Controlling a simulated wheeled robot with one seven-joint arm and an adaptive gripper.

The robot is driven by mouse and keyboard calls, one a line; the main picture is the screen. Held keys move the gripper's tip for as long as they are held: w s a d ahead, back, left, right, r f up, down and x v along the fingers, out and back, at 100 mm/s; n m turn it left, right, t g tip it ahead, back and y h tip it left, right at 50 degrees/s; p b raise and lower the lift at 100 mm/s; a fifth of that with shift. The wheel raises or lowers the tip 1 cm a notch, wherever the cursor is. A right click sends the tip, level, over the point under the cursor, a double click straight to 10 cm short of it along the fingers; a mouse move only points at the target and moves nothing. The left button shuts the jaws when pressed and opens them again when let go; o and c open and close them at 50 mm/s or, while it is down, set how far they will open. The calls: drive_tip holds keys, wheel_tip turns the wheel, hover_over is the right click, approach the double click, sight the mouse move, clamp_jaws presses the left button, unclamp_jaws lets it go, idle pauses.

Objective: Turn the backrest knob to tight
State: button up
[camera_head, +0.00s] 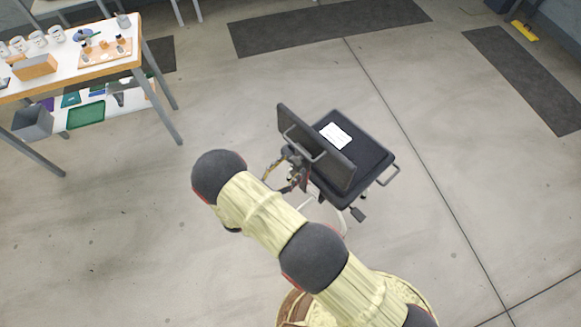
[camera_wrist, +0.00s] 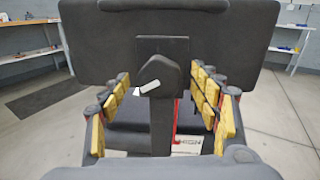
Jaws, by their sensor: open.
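The chair's backrest (camera_wrist: 235,40) fills the top of the wrist view as a wide dark panel; it also shows in the head view (camera_head: 318,150). The dark backrest knob (camera_wrist: 164,70) sits on the upright post behind it, with a pale pointer bar (camera_wrist: 150,86) slanting down-left. A small white mark lies beside the bar's left end. My gripper (camera_wrist: 160,78) is open, its yellow fingers spread left and right of the knob with gaps on both sides. No contact shows. In the head view my gripper (camera_head: 295,170) is close behind the backrest, and the knob cannot be made out there.
The black seat (camera_head: 370,160) carries a white sheet (camera_head: 335,135), with a metal loop handle (camera_head: 390,177) at its right. A workbench (camera_head: 75,75) with mugs and small items stands at upper left. Dark mats (camera_head: 330,25) lie on the floor. Floor right of the chair is clear.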

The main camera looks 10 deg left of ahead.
drive_tip(key=shift+w+d, duration=0.1)
drive_tip(key=shift+w, duration=0.05)
drive_tip(key=shift+c, duration=0.9)
drive_tip(key=c, duration=1)
